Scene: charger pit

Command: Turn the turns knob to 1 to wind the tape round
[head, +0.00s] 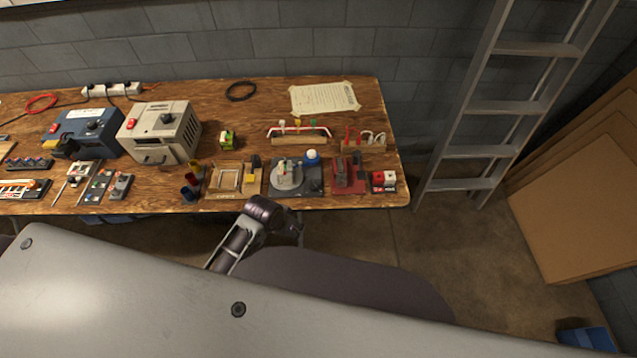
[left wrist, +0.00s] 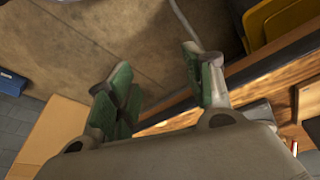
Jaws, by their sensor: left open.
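A winding device with a dark grey base (head: 311,187) stands near the front edge of the workbench in the head view. It carries a pale round part and a blue-and-white piece (head: 311,157) at its back right. The turns knob and its setting are too small to make out. My left gripper (head: 294,229) is in front of the bench edge, below the device in the picture and apart from it. In the left wrist view its green-padded fingers (left wrist: 162,90) are spread with nothing between them. My right gripper is not in view.
The wooden bench (head: 225,98) holds a beige box (head: 162,131), a wooden tray (head: 223,179) to the left of the device and a red fixture (head: 348,174) to its right. A ladder (head: 480,107) leans at the right.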

